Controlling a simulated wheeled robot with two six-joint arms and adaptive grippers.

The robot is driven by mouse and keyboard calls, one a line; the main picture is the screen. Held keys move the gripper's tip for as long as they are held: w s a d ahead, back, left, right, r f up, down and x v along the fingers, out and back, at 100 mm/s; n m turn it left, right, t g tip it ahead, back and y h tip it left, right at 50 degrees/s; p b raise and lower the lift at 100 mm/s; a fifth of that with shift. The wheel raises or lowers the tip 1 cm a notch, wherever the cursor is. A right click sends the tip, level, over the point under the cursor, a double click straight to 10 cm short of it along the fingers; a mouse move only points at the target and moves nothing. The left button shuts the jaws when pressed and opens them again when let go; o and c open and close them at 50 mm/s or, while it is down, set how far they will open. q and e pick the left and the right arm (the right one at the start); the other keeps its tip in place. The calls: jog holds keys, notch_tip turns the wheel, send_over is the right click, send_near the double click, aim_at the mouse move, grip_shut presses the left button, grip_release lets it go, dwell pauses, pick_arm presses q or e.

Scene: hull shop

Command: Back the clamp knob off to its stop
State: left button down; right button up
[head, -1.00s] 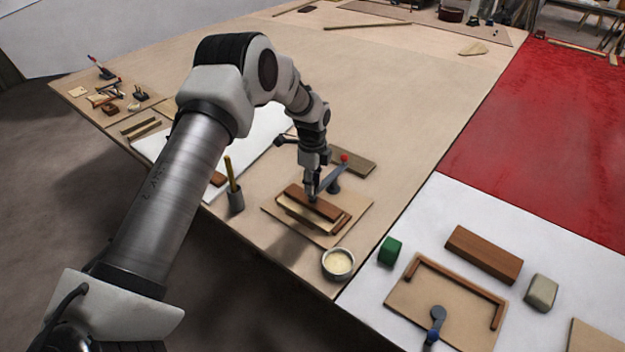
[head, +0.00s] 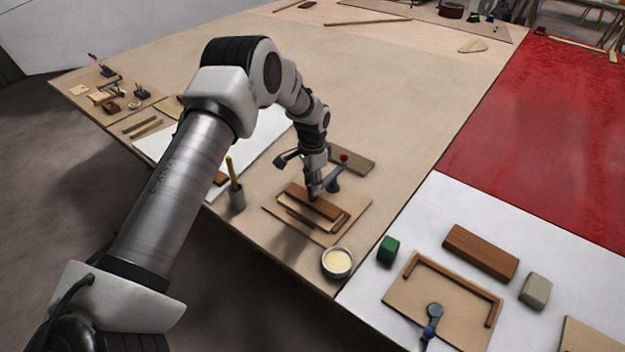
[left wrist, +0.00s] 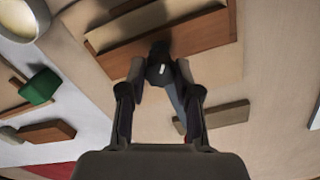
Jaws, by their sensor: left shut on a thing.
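The clamp knob (left wrist: 159,68) is small and dark, with a light mark on top. In the left wrist view it sits between the two fingertips of my left gripper (left wrist: 160,73). In the head view my left gripper (head: 314,194) points down at the clamp, shut on the knob, which the fingers hide there. The grey-blue clamp arm (left wrist: 176,98) runs away from the knob. Its red ball (head: 344,157) shows just right of my wrist. Under the knob a reddish-brown wood strip (head: 297,194) lies on a jig board (head: 273,213). My right gripper is not in view.
A cream-filled bowl (head: 337,262) stands at the board's near corner, and a cup with a brush (head: 236,198) to its left. A dark wood piece (head: 353,160) lies behind. The bench behind is mostly clear.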

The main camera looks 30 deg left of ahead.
pick_arm(q)
jog(key=n, duration=0.2)
jog(key=n+p, duration=0.1)
jog(key=n, duration=0.3)
jog(key=shift+s+f+n, duration=0.25)
jog(key=shift+n, duration=0.05)
jog(key=n+p, duration=0.1)
jog(key=n, duration=0.5)
jog(key=shift+p, duration=0.3)
jog(key=n+p, duration=0.1)
jog(key=n, duration=0.5)
jog(key=shift+d+n, duration=0.1)
jog(key=shift+n, duration=0.2)
jog(key=n+p, duration=0.1)
jog(key=n, duration=0.4)
jog(key=shift+w+n+p, duration=0.1)
jog(key=shift+n+p, duration=0.2)
jog(key=c, duration=0.8)
grip_release()
jog(key=shift+w, duration=0.1)
jog(key=shift+r, duration=0.2)
